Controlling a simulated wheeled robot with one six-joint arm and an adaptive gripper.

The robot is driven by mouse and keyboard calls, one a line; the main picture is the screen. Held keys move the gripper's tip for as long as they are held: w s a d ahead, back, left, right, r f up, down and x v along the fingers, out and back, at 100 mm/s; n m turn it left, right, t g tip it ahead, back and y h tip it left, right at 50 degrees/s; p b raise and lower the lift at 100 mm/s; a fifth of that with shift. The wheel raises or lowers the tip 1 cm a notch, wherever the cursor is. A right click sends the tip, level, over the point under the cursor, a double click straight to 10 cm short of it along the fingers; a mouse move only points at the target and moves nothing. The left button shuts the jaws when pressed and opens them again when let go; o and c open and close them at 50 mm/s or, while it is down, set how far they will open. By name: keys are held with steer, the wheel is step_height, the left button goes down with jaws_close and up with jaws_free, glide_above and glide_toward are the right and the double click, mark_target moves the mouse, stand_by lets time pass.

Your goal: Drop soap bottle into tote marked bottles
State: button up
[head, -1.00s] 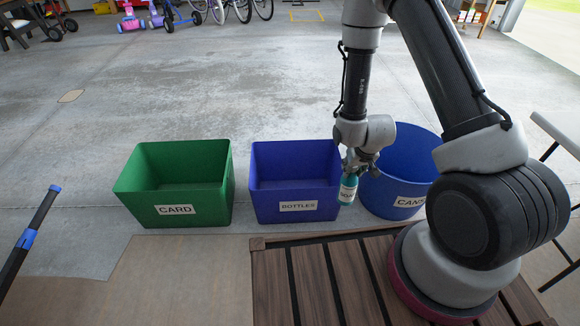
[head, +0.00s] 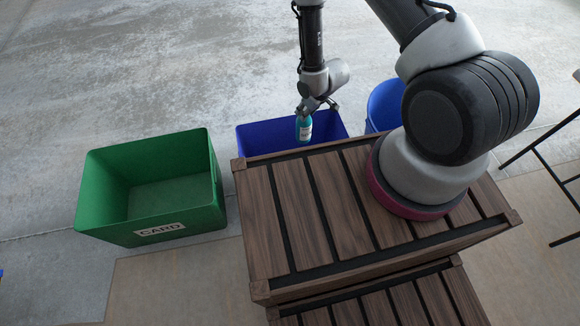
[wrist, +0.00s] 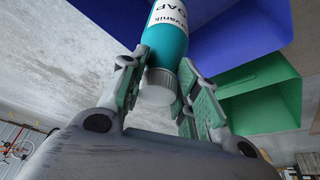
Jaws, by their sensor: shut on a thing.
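The teal soap bottle (head: 304,128) hangs below my gripper (head: 316,106) in the head view. In the wrist view the bottle (wrist: 166,42) has a white label and a grey cap. My gripper (wrist: 160,85) is shut on it near the cap. The blue tote (head: 250,133) is partly hidden behind my wooden platform, and its BOTTLES label is out of sight. The bottle appears in front of the tote's opening in the head view. Its exact height above the rim I cannot tell.
The green tote marked CARD (head: 160,232) stands to the left, open and seemingly empty. A round blue bin (head: 384,104) stands to the right, partly hidden by my arm. A black-legged table (head: 545,160) is at the right edge. The concrete floor behind is clear.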

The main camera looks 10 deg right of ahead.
mark_target(302, 124)
steer(key=shift+n, duration=0.4)
steer(key=shift+a+f, duration=0.2)
steer(key=shift+f, duration=1.1)
steer(key=shift+a+f, duration=0.15)
steer(key=shift+f, duration=1.2)
steer(key=shift+a+f, duration=0.2)
steer(key=shift+f, duration=1.1)
